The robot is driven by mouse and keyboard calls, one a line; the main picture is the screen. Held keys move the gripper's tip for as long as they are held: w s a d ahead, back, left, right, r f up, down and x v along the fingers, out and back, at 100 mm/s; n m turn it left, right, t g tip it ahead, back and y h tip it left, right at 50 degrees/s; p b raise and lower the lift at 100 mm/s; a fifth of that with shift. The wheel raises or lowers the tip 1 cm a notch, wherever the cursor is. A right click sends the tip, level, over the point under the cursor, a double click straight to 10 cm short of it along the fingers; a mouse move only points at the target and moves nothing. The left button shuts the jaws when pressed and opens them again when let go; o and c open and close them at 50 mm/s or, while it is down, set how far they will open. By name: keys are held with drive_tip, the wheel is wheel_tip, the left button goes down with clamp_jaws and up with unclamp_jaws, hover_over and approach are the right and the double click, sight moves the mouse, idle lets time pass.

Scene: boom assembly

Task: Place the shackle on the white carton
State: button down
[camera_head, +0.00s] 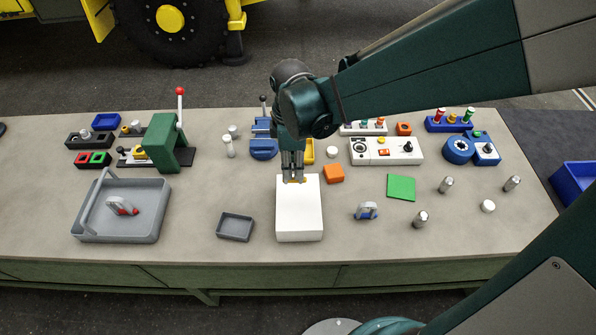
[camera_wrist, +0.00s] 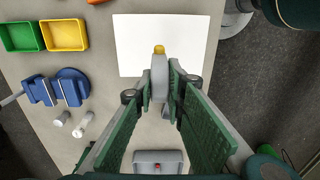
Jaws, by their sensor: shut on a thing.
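The white carton (camera_head: 299,218) lies on the table in the middle of the head view. It also shows at the top of the wrist view (camera_wrist: 135,45). My gripper (camera_head: 293,176) is over the carton's back end. It is shut on a grey part with a yellow tip (camera_wrist: 160,80), which looks like a shackle; the fingers hide much of it. I cannot tell whether it touches the carton. A grey shackle with red ends (camera_head: 122,206) lies in the grey tray at the left. A shackle with blue ends (camera_head: 367,211) stands on the table right of the carton.
The grey tray (camera_head: 90,232) with a raised handle is at the left. A small grey bin (camera_head: 235,227) is left of the carton. An orange block (camera_head: 334,173) is close at its right. Several fixtures and metal pegs stand behind and to the right. The carton's visible top is clear.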

sight(297, 182)
drive_tip(key=shift+s+d+r, duration=0.1)
drive_tip(key=shift+s+d, duration=0.3)
drive_tip(key=shift+d, duration=0.2)
drive_tip(key=shift+f, duration=2.95)
drive_tip(key=shift+f, duration=0.15)
drive_tip(key=shift+f, duration=1.95)
drive_tip(key=shift+f+b, duration=0.15)
drive_tip(key=shift+b, duration=0.25)
drive_tip(key=c, duration=2.4)
unclamp_jaws()
drive_tip(key=shift+o, duration=0.2)
